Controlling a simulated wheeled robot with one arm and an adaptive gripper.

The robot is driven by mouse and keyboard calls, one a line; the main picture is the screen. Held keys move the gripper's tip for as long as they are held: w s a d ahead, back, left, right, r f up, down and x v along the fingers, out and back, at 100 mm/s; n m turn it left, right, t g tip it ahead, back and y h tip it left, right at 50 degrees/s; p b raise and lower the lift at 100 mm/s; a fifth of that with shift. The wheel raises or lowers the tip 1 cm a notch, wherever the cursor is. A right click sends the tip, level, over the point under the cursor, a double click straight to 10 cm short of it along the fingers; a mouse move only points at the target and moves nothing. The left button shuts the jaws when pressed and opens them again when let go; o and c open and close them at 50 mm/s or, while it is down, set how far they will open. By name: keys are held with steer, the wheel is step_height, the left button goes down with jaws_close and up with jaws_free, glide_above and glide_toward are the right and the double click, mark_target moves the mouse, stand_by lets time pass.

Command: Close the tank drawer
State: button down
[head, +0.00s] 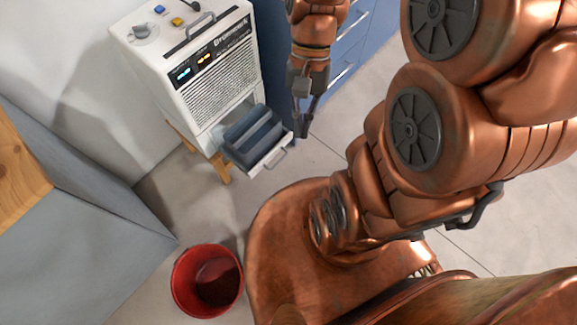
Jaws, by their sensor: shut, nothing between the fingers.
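A white dehumidifier-like machine (190,70) stands on a wooden stand at the upper left, with lit displays and a vent grille on its front. Its tank drawer (255,142) sticks out at the bottom of the front, showing a grey-blue inside and a white front panel with a handle (274,160). My gripper (303,128) points down just to the right of the drawer, close to the right end of its front panel. The gripper is shut and empty. I cannot tell whether it touches the drawer.
A red bucket (206,281) stands on the floor at the lower left. Blue cabinets with drawers (345,55) stand behind my gripper. A grey block with a wooden top (75,225) is at the left. Floor in front of the drawer is clear.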

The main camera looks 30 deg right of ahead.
steer(key=w+d+f+m+y+b, duration=0.25)
steer(key=f+m+b, duration=0.25)
steer(key=f, duration=0.4)
steer(key=w+d+f+m+y+b, duration=0.2)
steer(key=w+f+m+y+b, duration=0.25)
steer(key=f, duration=0.45)
steer(key=w+d+f+m+y+b, duration=0.25)
steer(key=f+m+b, duration=0.25)
steer(key=f, duration=0.4)
steer(key=s+d+f+m+t+y+b, duration=0.1)
steer(key=d+f+m+t+y+b, duration=0.25)
steer(key=f+m+t+b, duration=0.8)
steer(key=s+d+f+m+t+y+b, duration=0.15)
steer(key=d+f+m, duration=0.4)
steer(key=f, duration=1.25)
steer(key=w+a+r+g+b, duration=0.1)
steer(key=w+a+r+b, duration=0.1)
steer(key=w+a+b, duration=0.3)
steer(key=shift+w+f+b+x, duration=0.25)
steer(key=shift+f+b+x, duration=0.15)
steer(key=shift+x, duration=3.2)
steer(key=shift+r, duration=0.2)
